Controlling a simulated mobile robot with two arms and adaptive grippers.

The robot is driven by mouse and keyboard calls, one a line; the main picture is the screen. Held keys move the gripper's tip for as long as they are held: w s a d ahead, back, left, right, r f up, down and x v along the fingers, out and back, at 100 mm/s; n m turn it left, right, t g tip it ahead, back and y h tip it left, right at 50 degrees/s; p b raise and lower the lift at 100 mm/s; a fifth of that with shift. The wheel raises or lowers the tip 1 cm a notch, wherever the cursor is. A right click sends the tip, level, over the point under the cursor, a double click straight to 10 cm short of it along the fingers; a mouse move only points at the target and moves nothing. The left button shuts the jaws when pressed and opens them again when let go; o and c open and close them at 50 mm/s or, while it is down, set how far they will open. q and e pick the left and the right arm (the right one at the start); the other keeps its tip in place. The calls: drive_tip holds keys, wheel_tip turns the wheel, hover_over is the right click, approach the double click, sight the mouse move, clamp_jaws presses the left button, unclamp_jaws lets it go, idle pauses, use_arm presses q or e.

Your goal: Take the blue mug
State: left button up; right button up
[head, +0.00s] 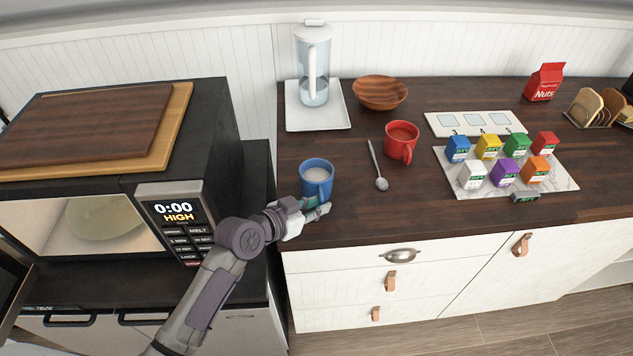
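The blue mug (316,172) stands upright near the front left corner of the dark wooden counter, with something pale inside it. Its handle faces the front, towards my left gripper. My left gripper (319,207) is at the mug's lower front, right by the handle. The fingers partly overlap the mug's base and handle in this view. I cannot tell whether they are closed on the handle or only beside it. My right gripper is not in view.
A red mug (401,140) and a spoon (377,165) lie to the right. A glass pitcher (314,70) on a white tray (329,124) and a wooden bowl (380,92) stand behind. Small coloured boxes cover a marble board (455,181). An open microwave (172,205) is left.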

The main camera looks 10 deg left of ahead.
use_arm(q)
drive_tip(key=shift+x, duration=0.95)
drive_tip(key=shift+s+a, duration=0.1)
drive_tip(key=shift+a, duration=0.05)
clamp_jaws()
drive_tip(key=shift+r, duration=0.1)
